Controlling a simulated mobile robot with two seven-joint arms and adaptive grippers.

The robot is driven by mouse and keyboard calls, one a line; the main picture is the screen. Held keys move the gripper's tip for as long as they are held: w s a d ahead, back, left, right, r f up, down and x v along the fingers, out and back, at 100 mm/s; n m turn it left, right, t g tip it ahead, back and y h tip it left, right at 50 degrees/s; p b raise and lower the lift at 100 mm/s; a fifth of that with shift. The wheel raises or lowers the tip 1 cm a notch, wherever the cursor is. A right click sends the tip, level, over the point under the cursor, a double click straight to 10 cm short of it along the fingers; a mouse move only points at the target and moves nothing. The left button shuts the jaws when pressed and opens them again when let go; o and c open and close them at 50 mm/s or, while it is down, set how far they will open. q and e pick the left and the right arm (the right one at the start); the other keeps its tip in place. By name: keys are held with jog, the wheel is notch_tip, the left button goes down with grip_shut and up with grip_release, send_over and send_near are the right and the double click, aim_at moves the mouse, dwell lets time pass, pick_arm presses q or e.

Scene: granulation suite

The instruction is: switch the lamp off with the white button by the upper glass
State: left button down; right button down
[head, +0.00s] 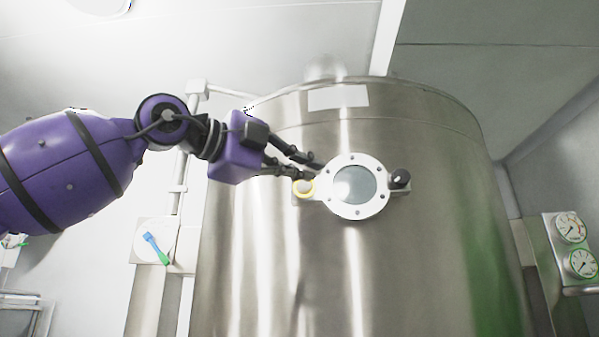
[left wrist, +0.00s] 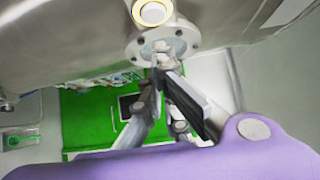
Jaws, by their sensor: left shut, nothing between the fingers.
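A round sight glass (head: 355,187) in a white bolted flange sits high on a large steel tank (head: 270,250). The white button (head: 303,188) with a yellow ring is just left of the flange. My left gripper (head: 316,169) comes in from the left, shut and empty, its fingertips close above the button and beside the flange. In the left wrist view the button (left wrist: 152,12) is at the top edge, and the bolted flange (left wrist: 190,36) is behind the fingertips (left wrist: 160,68). I cannot tell contact with the button. My right gripper is not in view.
A black knob (head: 400,179) is right of the flange. A blue-green lever (head: 156,248) is on a white plate at left. Two gauges (head: 571,228) are at the far right. A blank label (head: 338,97) is above the glass. The tank front below is clear.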

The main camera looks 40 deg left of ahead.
aim_at(305, 186)
pick_arm(q)
jog(key=shift+w+a, duration=0.45)
jog(key=shift+w, duration=0.25)
jog(key=shift+w+a, duration=0.4)
jog(key=shift+w, duration=0.3)
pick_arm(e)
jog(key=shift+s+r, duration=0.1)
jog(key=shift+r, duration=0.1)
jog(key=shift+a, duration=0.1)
pick_arm(q)
jog(key=shift+w+a+f, duration=0.1)
jog(key=shift+w+a, duration=0.3)
jog(key=shift+w, duration=0.3)
jog(key=shift+a, duration=0.1)
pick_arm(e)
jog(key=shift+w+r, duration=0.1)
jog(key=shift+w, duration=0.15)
